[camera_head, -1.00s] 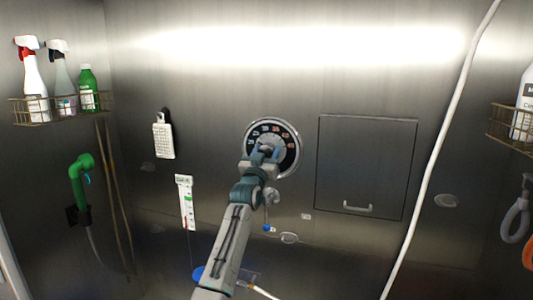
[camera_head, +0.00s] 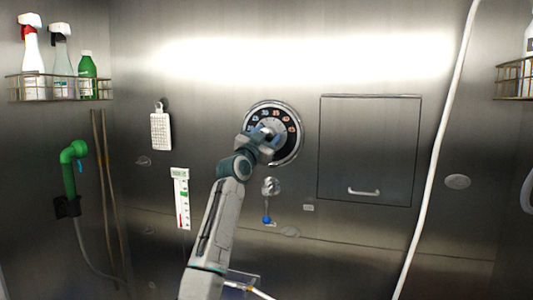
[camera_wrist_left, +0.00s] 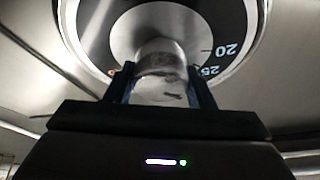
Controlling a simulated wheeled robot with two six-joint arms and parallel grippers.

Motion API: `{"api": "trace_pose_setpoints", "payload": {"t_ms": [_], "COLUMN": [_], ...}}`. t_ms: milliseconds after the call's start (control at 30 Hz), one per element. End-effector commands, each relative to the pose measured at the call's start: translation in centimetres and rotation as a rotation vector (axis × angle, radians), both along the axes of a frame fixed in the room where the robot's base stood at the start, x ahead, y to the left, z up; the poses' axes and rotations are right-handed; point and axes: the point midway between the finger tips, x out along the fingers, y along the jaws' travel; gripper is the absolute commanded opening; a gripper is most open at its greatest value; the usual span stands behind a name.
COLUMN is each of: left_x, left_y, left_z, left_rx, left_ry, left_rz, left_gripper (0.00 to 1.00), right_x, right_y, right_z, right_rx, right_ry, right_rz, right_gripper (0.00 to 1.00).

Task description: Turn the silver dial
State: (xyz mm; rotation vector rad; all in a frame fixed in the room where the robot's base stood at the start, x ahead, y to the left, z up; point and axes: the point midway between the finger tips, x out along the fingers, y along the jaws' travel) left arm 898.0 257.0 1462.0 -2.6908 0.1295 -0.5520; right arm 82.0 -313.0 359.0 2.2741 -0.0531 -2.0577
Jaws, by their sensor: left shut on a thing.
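The silver dial (camera_head: 286,128) is set in the steel wall in the head view, with a black ring of numbers around a silver centre. In the left wrist view the dial's silver knob (camera_wrist_left: 160,58) stands out between the two fingers, with the numbers 20 and 25 on the ring to its right. My left gripper (camera_head: 266,133) reaches the dial from below left and is shut on the knob. It also shows in the left wrist view (camera_wrist_left: 160,92), a finger on each side of the knob. The arm hides the dial's lower left part. My right gripper is not in view.
A closed panel with a handle (camera_head: 364,192) is right of the dial. A small tap with a blue tip (camera_head: 267,219) is below it. A white hose (camera_head: 437,150) hangs at right. A white thermometer (camera_head: 181,198) and a green sprayer (camera_head: 71,170) are at left.

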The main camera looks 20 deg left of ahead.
Motion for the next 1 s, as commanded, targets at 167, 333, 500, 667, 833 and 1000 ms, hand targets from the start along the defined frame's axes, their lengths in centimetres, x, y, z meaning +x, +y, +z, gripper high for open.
{"api": "trace_pose_setpoints", "payload": {"t_ms": [167, 333, 500, 667, 833, 1000], "left_x": [0.0, 0.0, 0.0, 0.0, 0.0, 0.0], "left_y": [0.1, 0.0, 0.0, 0.0, 0.0, 0.0], "left_z": [-0.5, -0.3, -0.2, -0.1, -0.1, -0.1], "left_rx": [0.122, 0.247, 0.342, 0.398, 0.429, 0.437], "left_ry": [-0.006, -0.009, -0.012, -0.013, -0.014, -0.014], "left_rz": [0.002, 0.001, 0.001, 0.001, 0.002, 0.002], "left_gripper": [0.26, 0.26, 0.26, 0.26, 0.26, 0.26], "right_x": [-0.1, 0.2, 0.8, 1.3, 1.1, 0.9], "right_y": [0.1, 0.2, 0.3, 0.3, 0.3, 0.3], "right_z": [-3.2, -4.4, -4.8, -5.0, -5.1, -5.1], "right_rx": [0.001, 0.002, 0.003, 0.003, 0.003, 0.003], "right_ry": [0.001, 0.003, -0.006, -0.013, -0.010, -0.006], "right_rz": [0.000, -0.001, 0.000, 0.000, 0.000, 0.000], "right_gripper": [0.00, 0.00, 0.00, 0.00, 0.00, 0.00]}}
